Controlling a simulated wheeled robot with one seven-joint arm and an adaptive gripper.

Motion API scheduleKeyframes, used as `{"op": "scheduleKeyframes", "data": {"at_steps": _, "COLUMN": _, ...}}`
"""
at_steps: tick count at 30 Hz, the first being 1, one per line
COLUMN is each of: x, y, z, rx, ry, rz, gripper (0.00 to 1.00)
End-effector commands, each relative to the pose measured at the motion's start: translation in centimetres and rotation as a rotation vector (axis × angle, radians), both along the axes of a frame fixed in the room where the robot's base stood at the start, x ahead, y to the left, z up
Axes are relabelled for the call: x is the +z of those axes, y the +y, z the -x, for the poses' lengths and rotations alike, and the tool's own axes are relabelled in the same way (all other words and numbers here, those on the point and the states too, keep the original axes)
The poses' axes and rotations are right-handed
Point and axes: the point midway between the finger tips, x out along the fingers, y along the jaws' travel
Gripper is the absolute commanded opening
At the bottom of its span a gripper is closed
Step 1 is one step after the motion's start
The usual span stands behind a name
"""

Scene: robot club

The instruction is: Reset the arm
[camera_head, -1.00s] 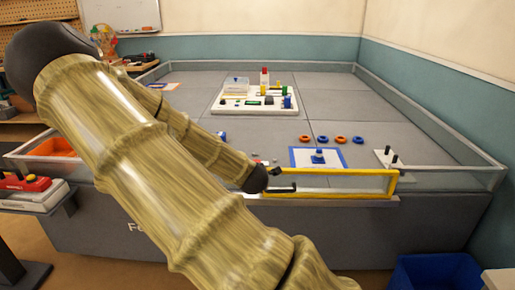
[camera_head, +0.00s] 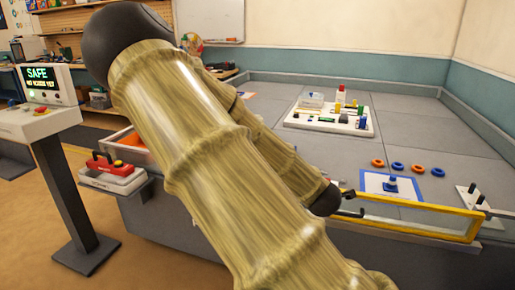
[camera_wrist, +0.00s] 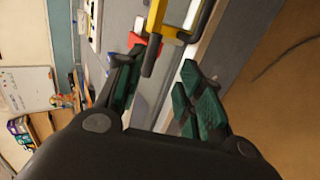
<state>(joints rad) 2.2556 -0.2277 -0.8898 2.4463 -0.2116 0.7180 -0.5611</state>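My arm reaches from the bottom right of the head view up to a dark elbow and back down to the table's front edge. My gripper (camera_head: 350,203) is there, at the left end of a yellow-framed clear gate (camera_head: 415,232). In the wrist view its two green-padded fingers (camera_wrist: 163,68) stand well apart. The end of a yellow bar (camera_wrist: 155,38) shows near the fingertips, partly between them in the picture. I cannot tell whether a finger touches it. Nothing is clamped between the fingers.
The grey table (camera_head: 290,165) carries a white board (camera_head: 300,122) with coloured parts, blue and orange rings (camera_head: 397,166) and a blue-bordered pad (camera_head: 372,182). A red-topped box (camera_head: 115,168) and a post with a SAFE screen (camera_head: 45,85) stand left. Floor is open at lower left.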

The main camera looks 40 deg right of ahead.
Motion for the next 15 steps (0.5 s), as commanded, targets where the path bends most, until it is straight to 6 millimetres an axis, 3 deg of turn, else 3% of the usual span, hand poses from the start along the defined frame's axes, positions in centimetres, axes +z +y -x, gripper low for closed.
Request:
{"op": "scheduleKeyframes", "data": {"at_steps": 8, "x": -0.9, "y": 0.4, "z": 0.0, "rx": -0.001, "ry": 0.004, "rz": -0.014, "gripper": 0.37}}
{"op": "scheduleKeyframes", "data": {"at_steps": 11, "x": -3.6, "y": 1.5, "z": 0.1, "rx": -0.009, "ry": 0.015, "rz": -0.059, "gripper": 0.37}}
{"op": "scheduleKeyframes", "data": {"at_steps": 15, "x": -10.1, "y": 4.8, "z": 0.7, "rx": -0.034, "ry": 0.04, "rz": -0.173, "gripper": 0.37}}
